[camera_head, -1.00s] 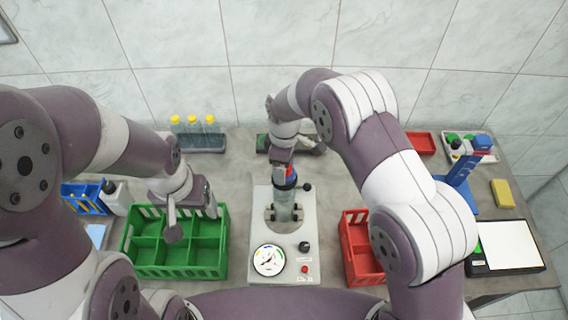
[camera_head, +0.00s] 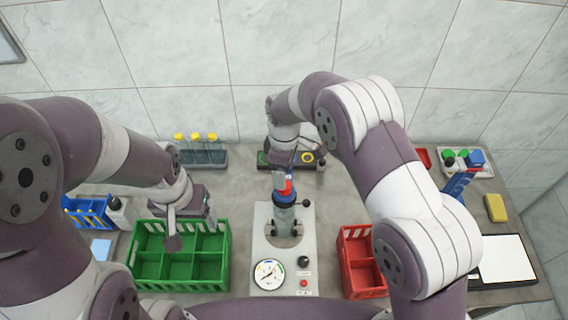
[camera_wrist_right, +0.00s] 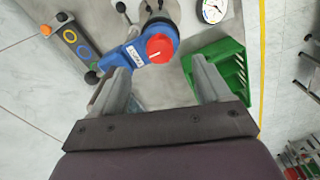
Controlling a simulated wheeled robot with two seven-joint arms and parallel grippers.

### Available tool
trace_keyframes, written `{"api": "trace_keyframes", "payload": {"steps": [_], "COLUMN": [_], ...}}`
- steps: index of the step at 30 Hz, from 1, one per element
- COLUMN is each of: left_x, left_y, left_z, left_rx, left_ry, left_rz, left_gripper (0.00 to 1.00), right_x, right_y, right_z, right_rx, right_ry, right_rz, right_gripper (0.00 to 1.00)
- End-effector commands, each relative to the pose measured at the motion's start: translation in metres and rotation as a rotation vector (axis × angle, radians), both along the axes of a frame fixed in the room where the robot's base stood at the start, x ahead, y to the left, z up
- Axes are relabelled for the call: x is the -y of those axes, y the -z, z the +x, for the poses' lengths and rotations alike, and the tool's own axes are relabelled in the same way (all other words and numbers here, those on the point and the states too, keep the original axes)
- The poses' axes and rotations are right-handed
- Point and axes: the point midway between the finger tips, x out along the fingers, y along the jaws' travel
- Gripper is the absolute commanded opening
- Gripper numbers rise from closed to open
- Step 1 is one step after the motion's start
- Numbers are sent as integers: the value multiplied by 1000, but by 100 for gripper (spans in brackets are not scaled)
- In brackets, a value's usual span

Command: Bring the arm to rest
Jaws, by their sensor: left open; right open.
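My left gripper (camera_head: 188,226) hangs over the back edge of the green divided crate (camera_head: 182,284). Its jaws are open and I see nothing between them. My right gripper (camera_wrist_right: 160,85) is open and empty in the right wrist view. In the head view my right arm reaches over to the back of the station, and its gripper is largely hidden behind the wrist. A blue clamp head with a red cap (camera_wrist_right: 159,48) lies just ahead of the right fingers, apart from them.
A gauge (camera_head: 268,274) sits on the station's front. A red crate (camera_head: 357,262) stands to its right. A rack of yellow-capped bottles (camera_head: 204,155) is at the back. A blue bin (camera_head: 88,212) is left, and a yellow block (camera_head: 496,208) and white pad (camera_head: 505,258) are right.

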Motion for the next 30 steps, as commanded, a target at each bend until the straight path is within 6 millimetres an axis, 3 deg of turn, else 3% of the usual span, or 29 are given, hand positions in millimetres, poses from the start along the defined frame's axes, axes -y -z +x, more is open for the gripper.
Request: {"api": "trace_keyframes", "payload": {"steps": [6,9,12,17,21,24,26,30], "left_x": [0,0,0,0,0,0,0,0], "left_y": [0,0,4,57,113,149,161,169], "left_z": [0,0,0,0,0,0,0,0], "left_rx": [0,0,0,0,-1,-1,-1,0], "left_ry": [0,0,0,0,0,0,0,0], "left_rz": [0,0,0,0,0,0,0,0], "left_gripper": [77,77,77,77,77,77,77,77], "right_x": [0,-1,15,74,131,161,172,182], "right_y": [0,2,18,39,60,78,81,77], "right_z": [0,2,-29,-83,-142,-179,-189,-184], "right_rx": [0,15,-18,-12,15,43,61,104], "right_ry": [7,105,321,729,1052,1187,1225,1269], "right_rz": [0,8,-11,-8,16,39,52,84], "right_gripper": [77,77,77,77,77,77,77,77]}}
